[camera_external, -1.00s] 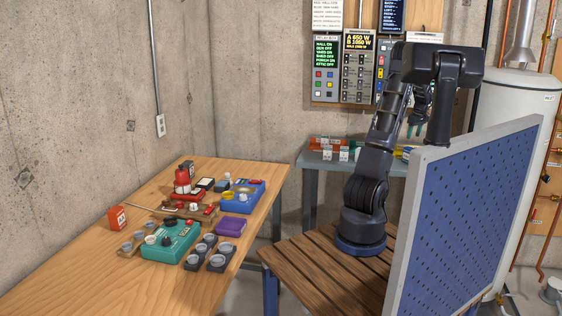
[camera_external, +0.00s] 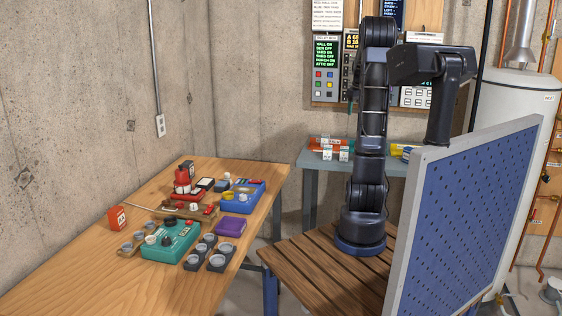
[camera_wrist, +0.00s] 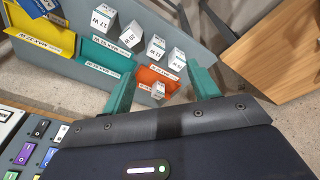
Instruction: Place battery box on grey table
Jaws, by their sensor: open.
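The grey table (camera_external: 312,165) stands against the back wall, and its grey top (camera_wrist: 186,22) fills much of the wrist view. My gripper (camera_wrist: 162,88) is open above it with green fingers apart and nothing between them held. In the external view my gripper (camera_external: 351,98) hangs in front of the wall panels, partly hidden by my arm. I cannot tell for certain which item is the battery box. A small red-orange box (camera_external: 117,218) with a pale mark stands on the wooden table (camera_external: 60,280) at the left, away from my gripper.
Yellow (camera_wrist: 42,32), green (camera_wrist: 104,55) and orange (camera_wrist: 156,78) trays and several white watt-labelled blocks lie on the grey table. The wooden table holds a teal device (camera_external: 170,242), a purple box (camera_external: 230,226) and cups. A blue pegboard (camera_external: 465,215) stands at right.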

